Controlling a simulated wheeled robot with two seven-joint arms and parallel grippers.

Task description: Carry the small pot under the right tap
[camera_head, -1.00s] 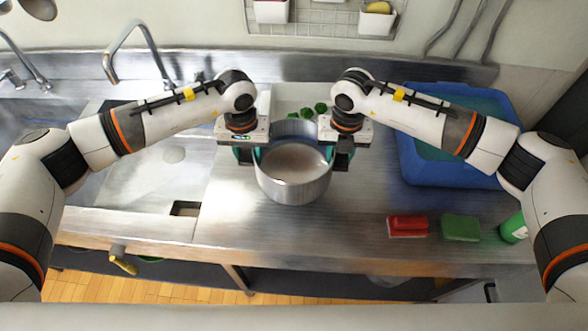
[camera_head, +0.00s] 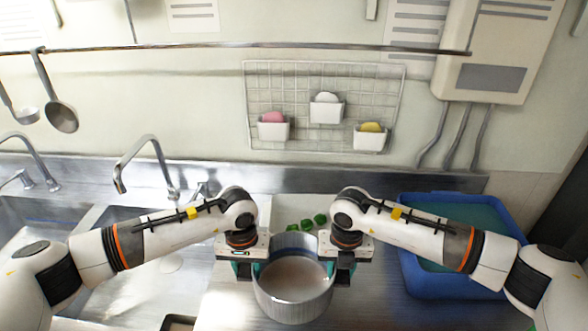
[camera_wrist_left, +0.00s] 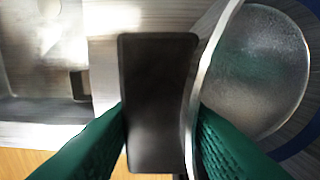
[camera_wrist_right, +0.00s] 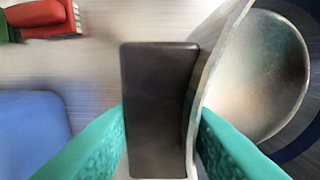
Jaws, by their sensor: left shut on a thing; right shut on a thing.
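The small pot (camera_head: 292,305), a round grey metal pot, is in front of me in the head view, upright, with a bare inside. My left gripper (camera_head: 244,268) is shut on its left side, and my right gripper (camera_head: 344,268) is shut on its right side. In the left wrist view, green fingers close around the dark handle (camera_wrist_left: 158,100) and pot wall. The right wrist view shows the same at the other handle (camera_wrist_right: 158,110). I cannot tell whether the pot is clear of the counter. The right tap (camera_head: 150,150) arches over the sink, left of and behind the pot.
Another tap (camera_head: 38,160) stands further left. A white tray (camera_head: 283,208) with green pieces lies behind the pot. A blue tub (camera_head: 440,284) is at the right. A wire rack (camera_head: 290,95) and a ladle (camera_head: 60,112) hang on the wall. A red block (camera_wrist_right: 45,15) is near the right gripper.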

